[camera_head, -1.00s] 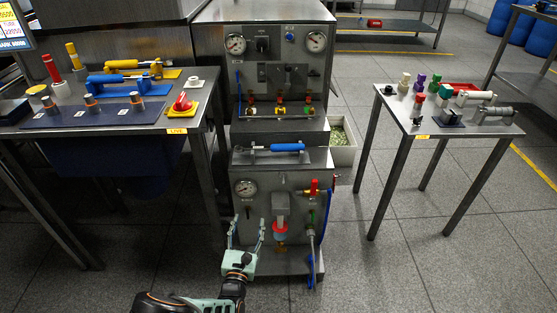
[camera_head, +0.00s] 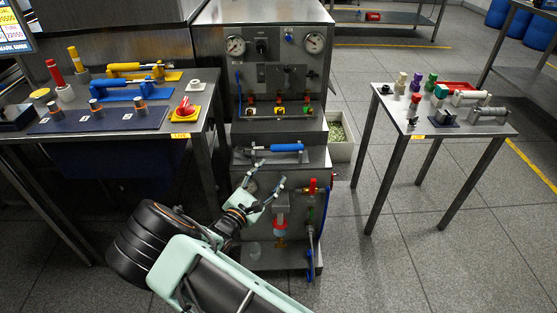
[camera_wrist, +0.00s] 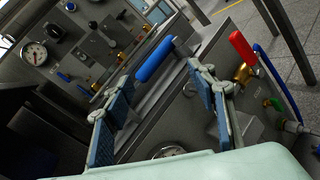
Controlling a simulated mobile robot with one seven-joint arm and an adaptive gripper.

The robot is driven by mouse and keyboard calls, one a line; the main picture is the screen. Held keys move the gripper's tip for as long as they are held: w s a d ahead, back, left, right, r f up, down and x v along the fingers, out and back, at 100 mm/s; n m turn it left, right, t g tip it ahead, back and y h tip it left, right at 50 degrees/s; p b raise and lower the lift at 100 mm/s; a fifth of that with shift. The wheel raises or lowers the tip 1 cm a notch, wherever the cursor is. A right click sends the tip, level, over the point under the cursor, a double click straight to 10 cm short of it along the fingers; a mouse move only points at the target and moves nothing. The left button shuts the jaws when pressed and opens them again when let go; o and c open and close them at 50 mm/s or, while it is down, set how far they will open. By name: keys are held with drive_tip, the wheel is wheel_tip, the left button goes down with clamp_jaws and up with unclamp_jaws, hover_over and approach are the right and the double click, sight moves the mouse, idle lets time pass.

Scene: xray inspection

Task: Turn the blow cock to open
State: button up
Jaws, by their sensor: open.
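The lower metal cabinet (camera_head: 312,162) has a brass valve with a red lever (camera_head: 313,185) on its right side. The same red lever shows in the wrist view (camera_wrist: 242,47), upright, right of the fingers. A smaller green-handled valve (camera_wrist: 273,103) sits below it. No readable label shows which is the blow cock. My gripper (camera_head: 267,174) is open and empty in front of the cabinet's upper front, left of the red lever and apart from it. In the wrist view the blue-padded fingers (camera_wrist: 160,75) stand wide apart, with a blue bar handle (camera_wrist: 155,58) beyond them.
A taller cabinet with gauges (camera_head: 236,45) and several small valves stands behind. A tool table (camera_head: 150,120) is at left and another table (camera_head: 455,131) at right. A blue hose (camera_wrist: 278,78) runs beside the red lever.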

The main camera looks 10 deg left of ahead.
drive_tip(key=shift+w+d+r+m+g+h+p, duration=0.2)
drive_tip(key=shift+d+r+m, duration=0.25)
drive_tip(key=shift+r, duration=0.35)
drive_tip(key=shift+w+d+r+m+g+h+p, duration=0.1)
drive_tip(key=shift+w+d+r+m+g+h, duration=0.1)
drive_tip(key=shift+d+r+m+h, duration=0.4)
drive_tip(key=shift+w+d+r+m+g+p, duration=0.15)
drive_tip(key=shift+d+r+g, duration=0.1)
drive_tip(key=shift+r, duration=0.7)
